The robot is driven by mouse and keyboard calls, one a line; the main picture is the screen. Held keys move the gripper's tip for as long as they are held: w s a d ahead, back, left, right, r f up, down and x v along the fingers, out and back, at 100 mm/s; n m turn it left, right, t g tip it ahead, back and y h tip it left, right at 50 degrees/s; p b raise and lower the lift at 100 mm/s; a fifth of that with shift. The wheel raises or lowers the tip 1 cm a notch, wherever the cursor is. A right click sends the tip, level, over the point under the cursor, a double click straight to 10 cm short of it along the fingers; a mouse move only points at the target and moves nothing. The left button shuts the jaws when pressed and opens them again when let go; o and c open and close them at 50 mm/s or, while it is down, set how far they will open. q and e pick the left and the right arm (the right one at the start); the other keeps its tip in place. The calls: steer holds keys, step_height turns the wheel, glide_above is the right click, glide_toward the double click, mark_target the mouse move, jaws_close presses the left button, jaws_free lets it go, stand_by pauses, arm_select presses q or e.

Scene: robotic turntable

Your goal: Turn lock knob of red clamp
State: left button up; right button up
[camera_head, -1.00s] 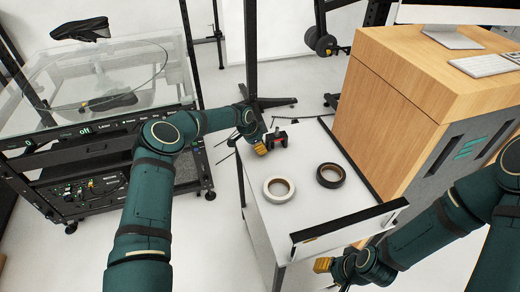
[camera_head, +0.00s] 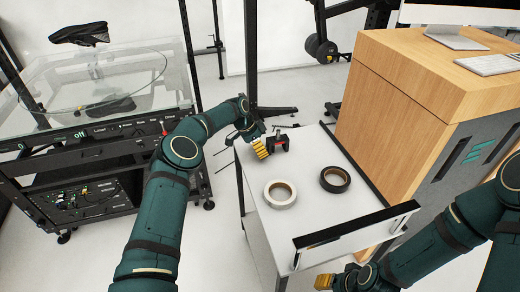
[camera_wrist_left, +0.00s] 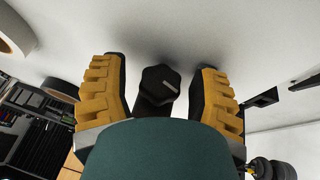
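The clamp (camera_head: 279,143), black with a small red part, stands at the far end of the white table. My left gripper (camera_head: 262,149), with yellow fingers, is at its left side. In the left wrist view a black knob (camera_wrist_left: 160,84) with a white line on its face lies between the two spread fingers, with gaps on both sides. The left gripper is open; the rest of the clamp is hidden there. My right gripper (camera_head: 324,282) is low near the table's front edge; its opening is not clear.
A white tape roll (camera_head: 280,194) and a black one (camera_head: 335,179) lie on the table (camera_head: 310,215). A raised black-and-white bar (camera_head: 355,232) crosses its front edge. A wooden cabinet (camera_head: 400,105) stands right, a glass-topped machine (camera_head: 90,125) left.

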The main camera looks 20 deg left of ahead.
arm_select(q)
steer(key=shift+r, duration=0.15)
steer(key=v, duration=1.1)
steer(key=shift+r, duration=0.4)
steer(key=shift+a+r, duration=0.1)
steer(key=shift+a, duration=0.1)
